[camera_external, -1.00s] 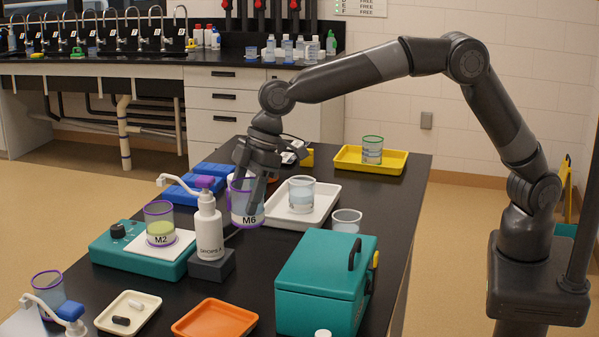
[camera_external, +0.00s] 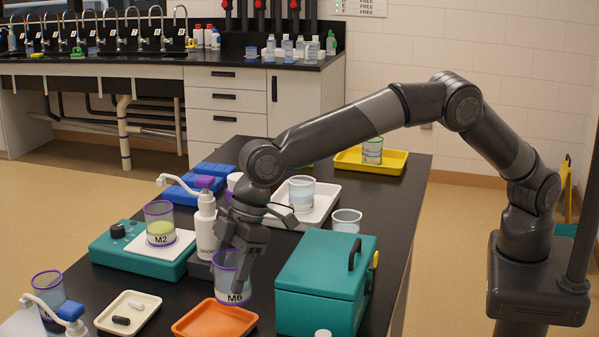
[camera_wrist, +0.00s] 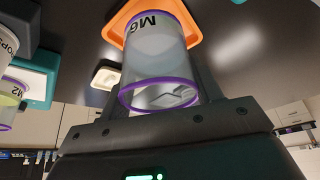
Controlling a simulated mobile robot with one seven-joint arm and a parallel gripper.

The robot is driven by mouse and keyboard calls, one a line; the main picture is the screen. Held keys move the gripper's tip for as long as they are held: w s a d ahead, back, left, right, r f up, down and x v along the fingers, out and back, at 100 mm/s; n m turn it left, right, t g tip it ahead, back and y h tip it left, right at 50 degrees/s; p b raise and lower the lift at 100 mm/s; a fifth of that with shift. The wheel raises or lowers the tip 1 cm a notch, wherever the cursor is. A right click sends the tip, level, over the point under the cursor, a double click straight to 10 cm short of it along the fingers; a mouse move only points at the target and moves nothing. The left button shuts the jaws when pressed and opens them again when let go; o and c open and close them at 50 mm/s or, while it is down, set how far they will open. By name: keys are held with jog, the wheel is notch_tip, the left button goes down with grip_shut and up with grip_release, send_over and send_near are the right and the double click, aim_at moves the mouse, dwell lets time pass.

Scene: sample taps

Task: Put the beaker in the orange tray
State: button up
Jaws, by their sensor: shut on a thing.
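My gripper (camera_external: 241,272) is shut on a clear beaker (camera_external: 227,265) with purple rims and the label M6.
A teal box (camera_external: 322,290) stands right of the orange tray. A white dish (camera_external: 143,320) with two small bars lies to its left. A teal stirrer (camera_external: 115,252) holds beaker M2 (camera_external: 159,212). A pump bottle (camera_external: 206,235) stands close behind my gripper.

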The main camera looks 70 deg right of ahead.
jog(key=shift+f, duration=2)
jog(key=shift+f, duration=0.45)
jog(key=o, duration=1)
jog(key=shift+o, duration=0.2)
jog(key=v, duration=1.3)
jog(key=shift+a, duration=0.25)
jog(key=shift+w, duration=0.2)
